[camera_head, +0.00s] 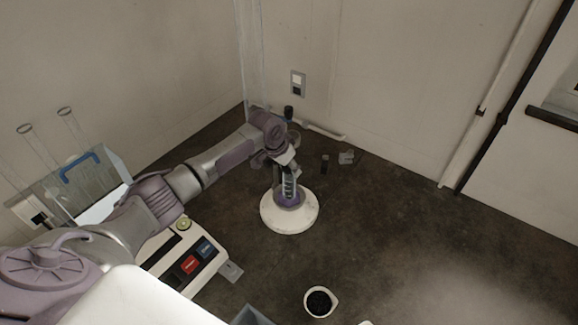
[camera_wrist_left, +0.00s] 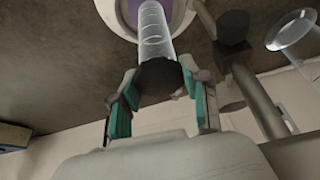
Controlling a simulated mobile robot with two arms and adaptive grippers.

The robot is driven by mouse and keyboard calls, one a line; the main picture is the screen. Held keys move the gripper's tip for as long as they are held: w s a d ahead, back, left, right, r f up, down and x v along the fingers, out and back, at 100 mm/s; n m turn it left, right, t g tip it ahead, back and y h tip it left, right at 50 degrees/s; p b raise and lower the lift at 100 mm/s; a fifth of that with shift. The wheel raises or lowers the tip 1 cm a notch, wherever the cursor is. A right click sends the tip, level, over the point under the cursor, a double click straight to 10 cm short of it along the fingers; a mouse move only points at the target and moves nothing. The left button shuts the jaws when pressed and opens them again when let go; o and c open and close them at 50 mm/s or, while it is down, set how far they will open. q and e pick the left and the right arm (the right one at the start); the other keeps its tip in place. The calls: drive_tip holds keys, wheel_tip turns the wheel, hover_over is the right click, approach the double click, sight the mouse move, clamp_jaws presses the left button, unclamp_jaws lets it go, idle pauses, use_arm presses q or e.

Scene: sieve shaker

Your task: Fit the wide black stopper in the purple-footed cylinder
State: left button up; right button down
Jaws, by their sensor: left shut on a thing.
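The purple-footed cylinder (camera_head: 290,197) stands on a round white base (camera_head: 289,218) in the head view, with my left gripper (camera_head: 285,168) directly above it. In the left wrist view its clear graduated tube (camera_wrist_left: 154,32) runs toward the gripper from the purple foot (camera_wrist_left: 133,12). The wide black stopper (camera_wrist_left: 158,75) is between the teal-padded fingers of my left gripper (camera_wrist_left: 157,93), which is shut on it. The stopper lines up with the tube's near end; I cannot tell how far it sits in the mouth. My right gripper is not in view.
A device with red and blue keys (camera_head: 190,264) stands at left, near a rack of glass cylinders (camera_head: 85,185). A white bowl with dark contents (camera_head: 320,302) is in front. A small dark cylinder (camera_head: 325,162) stands right of the gripper. Walls close off the back; the right floor is clear.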

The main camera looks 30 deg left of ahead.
use_arm(q)
drive_tip(key=shift+p, duration=0.3)
idle(0.4)
drive_tip(key=o, duration=1)
wheel_tip(320, 180, up, 2)
drive_tip(key=shift+r+p, duration=0.15)
drive_tip(key=shift+p, duration=1.1)
drive_tip(key=shift+r, duration=0.1)
drive_tip(key=shift+w+a+r, duration=0.1)
drive_tip(key=shift+r, duration=1.8)
drive_tip(key=shift+f+b, duration=0.15)
drive_tip(key=shift+b, duration=0.15)
